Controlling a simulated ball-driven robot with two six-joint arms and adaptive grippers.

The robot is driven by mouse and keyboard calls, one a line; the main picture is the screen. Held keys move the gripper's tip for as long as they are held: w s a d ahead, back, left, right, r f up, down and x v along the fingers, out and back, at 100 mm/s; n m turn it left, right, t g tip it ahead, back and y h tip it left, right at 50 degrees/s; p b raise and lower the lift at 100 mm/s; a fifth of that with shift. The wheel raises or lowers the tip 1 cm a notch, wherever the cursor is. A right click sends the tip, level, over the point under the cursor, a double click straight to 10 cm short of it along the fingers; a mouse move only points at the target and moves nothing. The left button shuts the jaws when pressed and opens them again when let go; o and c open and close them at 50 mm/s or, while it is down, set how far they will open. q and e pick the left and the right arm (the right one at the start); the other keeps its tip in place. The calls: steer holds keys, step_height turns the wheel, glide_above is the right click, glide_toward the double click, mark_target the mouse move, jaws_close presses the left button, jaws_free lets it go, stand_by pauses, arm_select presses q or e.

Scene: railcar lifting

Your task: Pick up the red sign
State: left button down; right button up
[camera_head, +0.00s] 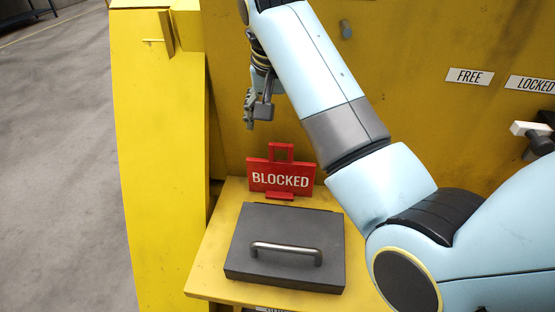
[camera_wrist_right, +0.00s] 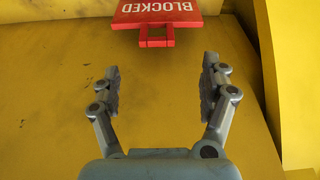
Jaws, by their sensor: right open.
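The red sign (camera_head: 280,180) with white "BLOCKED" lettering stands upright on the yellow shelf, with a frame-like handle on top. In the right wrist view the sign (camera_wrist_right: 158,13) shows upside down at the top edge, its handle towards the gripper and partly cut off by the frame. My right gripper (camera_head: 259,112) is above the sign and a little left of it, apart from it. In the wrist view the right gripper (camera_wrist_right: 160,85) has its two fingers wide apart with nothing between them. My left gripper is not in view.
A dark grey box (camera_head: 290,223) with a metal handle lies on the yellow shelf (camera_head: 215,260) in front of the sign. A yellow wall stands behind, with "FREE" (camera_head: 469,76) and "LOCKED" (camera_head: 531,84) labels and a white-and-black lever (camera_head: 531,130) at right. Grey floor is open at left.

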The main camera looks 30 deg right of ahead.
mark_target(281, 145)
steer(key=x, duration=0.4)
steer(key=shift+f, duration=0.15)
steer(key=shift+w+f, duration=0.1)
steer(key=shift+f, duration=0.3)
steer(key=x, duration=0.1)
steer(key=p+x, duration=0.1)
steer(key=x, duration=0.2)
steer(key=shift+s+d+f, duration=0.2)
steer(key=shift+d+f, duration=0.05)
steer(key=shift+f, duration=0.05)
steer(key=shift+w+f, duration=0.1)
steer(key=shift+f, duration=0.1)
steer(key=c, duration=0.8)
jaws_close()
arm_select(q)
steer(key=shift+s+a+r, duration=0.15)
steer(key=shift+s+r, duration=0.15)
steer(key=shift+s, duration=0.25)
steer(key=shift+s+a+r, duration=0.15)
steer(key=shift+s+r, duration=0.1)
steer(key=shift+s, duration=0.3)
